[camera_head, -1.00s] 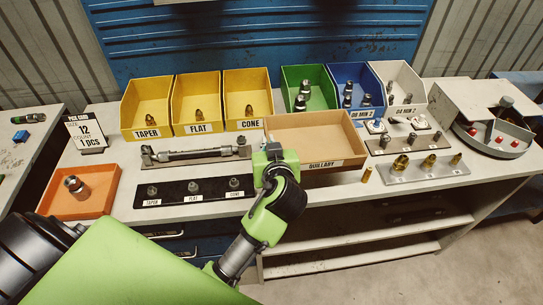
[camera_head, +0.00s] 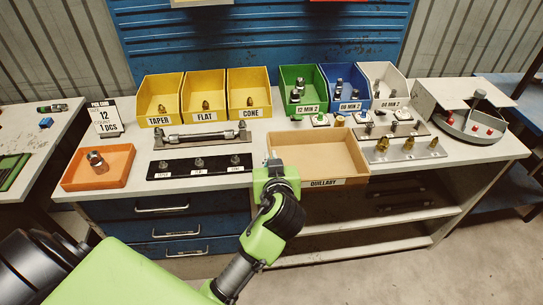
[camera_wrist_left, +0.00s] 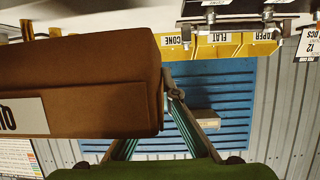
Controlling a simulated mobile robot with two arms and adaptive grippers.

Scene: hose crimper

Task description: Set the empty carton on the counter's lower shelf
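The carton (camera_head: 318,153) is a brown open-topped box labelled QUILLARY, and its inside looks empty. In the head view it hangs at the counter's front edge, in front of the small fittings. My left gripper (camera_head: 275,168) is at its left side and appears shut on that wall. In the left wrist view the carton (camera_wrist_left: 95,85) fills the left half, with a fingertip against its edge. The counter (camera_head: 470,155) has open shelving below on the right, with a lower shelf (camera_head: 350,247) near the floor. My right gripper is not seen.
Yellow (camera_head: 206,98), green (camera_head: 303,88), blue (camera_head: 346,86) and white bins line the counter's back. An orange tray (camera_head: 98,168) stands left and a brass-fitting plate (camera_head: 405,150) right. Drawers (camera_head: 165,228) are left of the shelving. Floor is clear at lower right.

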